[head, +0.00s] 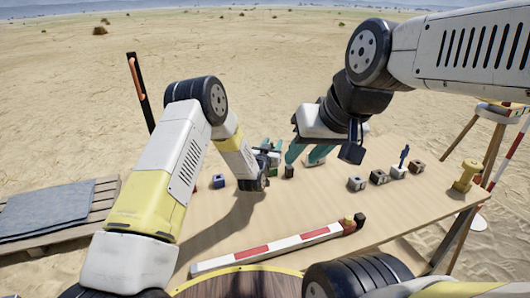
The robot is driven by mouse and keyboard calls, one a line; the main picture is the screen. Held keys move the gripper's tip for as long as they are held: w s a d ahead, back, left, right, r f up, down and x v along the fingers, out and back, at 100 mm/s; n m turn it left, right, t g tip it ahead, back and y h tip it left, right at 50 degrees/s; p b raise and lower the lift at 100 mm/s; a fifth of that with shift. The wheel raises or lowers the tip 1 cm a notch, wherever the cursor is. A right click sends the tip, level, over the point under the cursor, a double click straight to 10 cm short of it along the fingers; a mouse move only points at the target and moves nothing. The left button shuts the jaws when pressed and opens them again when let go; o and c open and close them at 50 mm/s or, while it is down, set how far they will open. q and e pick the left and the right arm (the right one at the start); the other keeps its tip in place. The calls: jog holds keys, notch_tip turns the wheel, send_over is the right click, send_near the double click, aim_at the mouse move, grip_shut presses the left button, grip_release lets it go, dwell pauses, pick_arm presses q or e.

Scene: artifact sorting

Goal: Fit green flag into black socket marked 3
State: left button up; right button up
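My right gripper (304,160) hangs over the far middle of the table with its two teal fingers apart. A small black block (289,171) stands on the table just below its left finger; it may be the black socket, but no number is readable. My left gripper (268,152) is just left of it, at the far side of the table, partly hidden by its own wrist. Small green and teal parts cluster there; I cannot make out a green flag clearly or tell whether the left fingers hold anything.
A blue block (218,181) stands left of my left wrist. Several small blocks stand to the right, including a grey one (357,183); one bears a blue flag (404,155). A yellow object (467,175) is near the right edge. A red-white bar (265,249) lies in front.

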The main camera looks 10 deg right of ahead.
pick_arm(q)
jog(key=shift+x, duration=0.8)
grip_shut()
dwell(0.8)
